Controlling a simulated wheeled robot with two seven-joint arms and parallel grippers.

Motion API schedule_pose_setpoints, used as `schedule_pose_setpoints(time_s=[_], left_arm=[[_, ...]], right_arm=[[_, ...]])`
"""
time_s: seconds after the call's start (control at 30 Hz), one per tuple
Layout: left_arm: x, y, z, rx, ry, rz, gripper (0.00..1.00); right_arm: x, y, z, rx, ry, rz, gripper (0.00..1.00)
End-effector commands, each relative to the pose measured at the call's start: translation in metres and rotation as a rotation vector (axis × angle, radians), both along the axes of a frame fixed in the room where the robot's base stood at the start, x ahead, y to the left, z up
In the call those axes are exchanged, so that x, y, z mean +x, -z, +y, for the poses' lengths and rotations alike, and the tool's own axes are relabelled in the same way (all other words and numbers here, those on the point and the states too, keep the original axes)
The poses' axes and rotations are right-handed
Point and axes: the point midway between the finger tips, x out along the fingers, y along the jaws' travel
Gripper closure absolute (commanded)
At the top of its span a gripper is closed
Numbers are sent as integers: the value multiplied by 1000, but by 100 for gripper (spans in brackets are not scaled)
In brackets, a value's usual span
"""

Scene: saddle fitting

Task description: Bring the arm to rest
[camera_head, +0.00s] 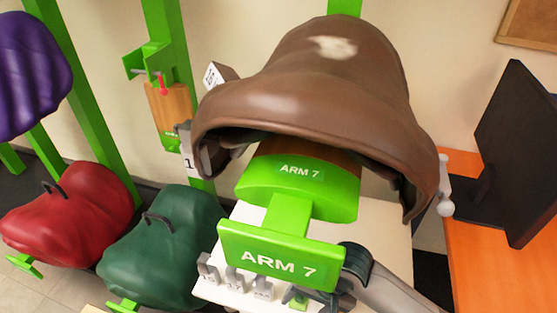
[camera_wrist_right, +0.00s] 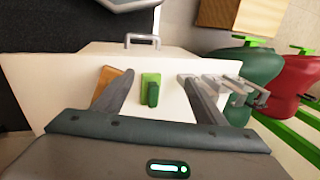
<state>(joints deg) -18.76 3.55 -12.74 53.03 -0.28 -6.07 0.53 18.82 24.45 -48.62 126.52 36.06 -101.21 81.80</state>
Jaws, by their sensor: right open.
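My right arm comes in at the lower right of the head view. Its gripper (camera_head: 318,297) is partly hidden behind the green ARM 7 sign (camera_head: 281,257). In the right wrist view my right gripper (camera_wrist_right: 160,88) is open and empty, its fingers spread over a white worktop (camera_wrist_right: 60,85). A small green block with a raised tab (camera_wrist_right: 151,92) shows between the fingers; I cannot tell the height gap. A brown saddle (camera_head: 320,85) sits on the green ARM 7 support (camera_head: 300,188) above the gripper. My left gripper is out of view.
Grey numbered pieces (camera_head: 235,279) stand on the worktop beside the gripper. Red (camera_head: 75,212), green (camera_head: 165,245) and purple (camera_head: 30,75) saddles hang at left. An orange desk (camera_head: 495,262) with a black monitor (camera_head: 515,150) stands at right.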

Motion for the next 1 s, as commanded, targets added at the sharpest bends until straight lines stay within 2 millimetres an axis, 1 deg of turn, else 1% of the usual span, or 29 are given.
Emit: schedule_pose_setpoints(time_s=[0.03,0.17,0.27,0.37,0.47,0.7,0.8,1.0], left_arm=[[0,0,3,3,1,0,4],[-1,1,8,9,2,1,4],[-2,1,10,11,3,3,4],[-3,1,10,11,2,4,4],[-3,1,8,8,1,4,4],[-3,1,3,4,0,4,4],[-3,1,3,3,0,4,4],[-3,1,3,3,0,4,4]], right_arm=[[-8,2,5,28,-27,-16,35],[-17,6,7,67,-104,-91,35],[-25,9,3,77,-151,-149,35],[-33,14,-8,66,-189,-204,35],[-44,20,-25,34,-225,-250,35],[-78,37,-80,-101,-309,-311,35],[-91,42,-98,-154,-338,-315,35],[-113,48,-128,-237,-386,-306,35]])
